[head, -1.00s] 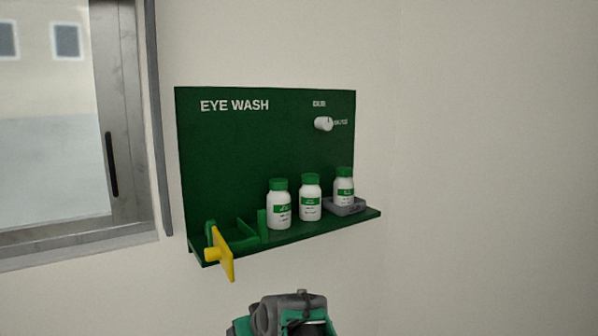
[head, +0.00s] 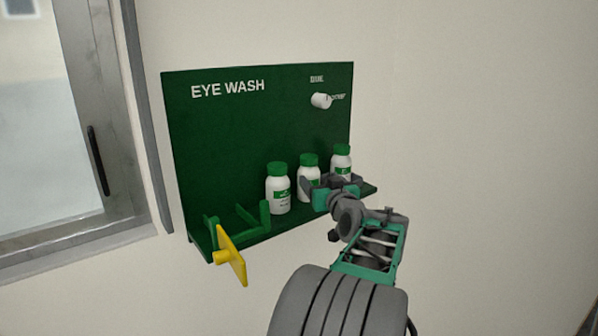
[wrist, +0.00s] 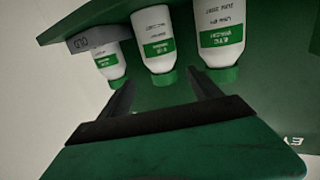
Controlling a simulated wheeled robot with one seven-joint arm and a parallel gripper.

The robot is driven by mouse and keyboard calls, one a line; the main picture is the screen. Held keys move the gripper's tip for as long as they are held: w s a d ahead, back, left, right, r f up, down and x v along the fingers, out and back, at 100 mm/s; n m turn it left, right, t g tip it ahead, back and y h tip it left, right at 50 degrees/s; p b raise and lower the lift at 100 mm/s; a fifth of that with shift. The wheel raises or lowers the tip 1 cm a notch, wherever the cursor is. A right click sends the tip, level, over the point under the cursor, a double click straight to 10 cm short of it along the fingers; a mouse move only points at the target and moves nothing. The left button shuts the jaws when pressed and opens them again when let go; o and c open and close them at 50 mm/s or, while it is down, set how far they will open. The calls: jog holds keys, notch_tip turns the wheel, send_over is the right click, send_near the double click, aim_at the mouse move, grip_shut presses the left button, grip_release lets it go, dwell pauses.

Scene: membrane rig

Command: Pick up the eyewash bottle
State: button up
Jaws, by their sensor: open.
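Three white eyewash bottles with green caps and green labels stand upright on the green shelf (head: 262,236): a left one (head: 277,197), a middle one (head: 308,164) and a right one (head: 342,160). My gripper (head: 328,184) is open in front of the middle and right bottles and hides their lower parts. The wrist view is upside down. There the middle bottle (wrist: 156,42) appears ahead of the gap between my open fingers (wrist: 163,88). The left bottle (wrist: 216,38) is on that picture's right, the right bottle (wrist: 108,62) on its left. I see no grip on any bottle.
The right bottle sits in a small grey tray (wrist: 92,40). A green back panel (head: 225,130) marked EYE WASH carries a white knob (head: 320,101). A yellow paddle (head: 232,256) sticks out at the shelf's left end. A window (head: 70,120) is at left; bare wall is at right.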

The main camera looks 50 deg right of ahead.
aim_at(311, 164)
jog(key=shift+t, duration=0.3)
jog(key=p+x, duration=0.1)
jog(key=x, duration=0.1)
jog(key=r+p+x, duration=0.1)
jog(key=x, duration=0.2)
jog(key=r+p+x, duration=0.1)
jog(key=x, duration=0.2)
jog(key=shift+w, duration=0.25)
jog(key=shift+w+d+f, duration=0.1)
grip_shut()
